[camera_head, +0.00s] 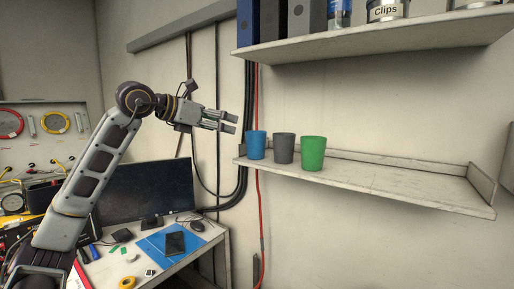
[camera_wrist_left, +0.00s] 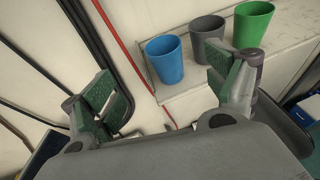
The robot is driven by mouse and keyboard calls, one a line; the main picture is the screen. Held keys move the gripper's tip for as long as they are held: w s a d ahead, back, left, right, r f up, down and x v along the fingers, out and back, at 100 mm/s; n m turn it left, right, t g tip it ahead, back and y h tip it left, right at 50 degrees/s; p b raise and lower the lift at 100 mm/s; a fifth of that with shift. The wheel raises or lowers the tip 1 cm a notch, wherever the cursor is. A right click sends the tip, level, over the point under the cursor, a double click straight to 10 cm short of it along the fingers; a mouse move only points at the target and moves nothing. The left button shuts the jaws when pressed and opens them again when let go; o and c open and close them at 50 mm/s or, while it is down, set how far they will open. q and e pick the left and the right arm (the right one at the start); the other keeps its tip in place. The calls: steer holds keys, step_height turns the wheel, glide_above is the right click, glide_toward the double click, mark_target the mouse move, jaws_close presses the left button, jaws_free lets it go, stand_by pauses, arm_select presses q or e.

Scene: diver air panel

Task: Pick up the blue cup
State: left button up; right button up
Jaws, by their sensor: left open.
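The blue cup (camera_head: 256,145) stands upright at the left end of the lower wall shelf, with a grey cup (camera_head: 284,148) and a green cup (camera_head: 313,153) to its right in a row. My left gripper (camera_head: 233,123) is open and empty, to the left of the blue cup and a little above it. In the left wrist view the blue cup (camera_wrist_left: 166,60) is beyond the open fingers (camera_wrist_left: 160,88), apart from them. The grey cup (camera_wrist_left: 207,38) there is partly hidden by the right-hand finger. My right gripper is not in view.
The lower shelf (camera_head: 400,184) is clear right of the cups and has a raised end lip. An upper shelf (camera_head: 380,42) with binders and a Clips tin (camera_head: 386,10) hangs above. A red cable (camera_head: 260,210) and black cables run down the wall nearby. A desk with a monitor (camera_head: 147,188) stands below.

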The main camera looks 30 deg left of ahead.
arm_select(q)
steer(key=p, duration=0.3)
glide_above(256, 145)
steer(key=s+a, duration=0.3)
steer(key=a, duration=0.1)
step_height(256, 145, down, 2)
steer(key=shift+w+d+f, duration=0.25)
steer(key=shift+w+f, duration=0.05)
steer(key=shift+w, duration=0.2)
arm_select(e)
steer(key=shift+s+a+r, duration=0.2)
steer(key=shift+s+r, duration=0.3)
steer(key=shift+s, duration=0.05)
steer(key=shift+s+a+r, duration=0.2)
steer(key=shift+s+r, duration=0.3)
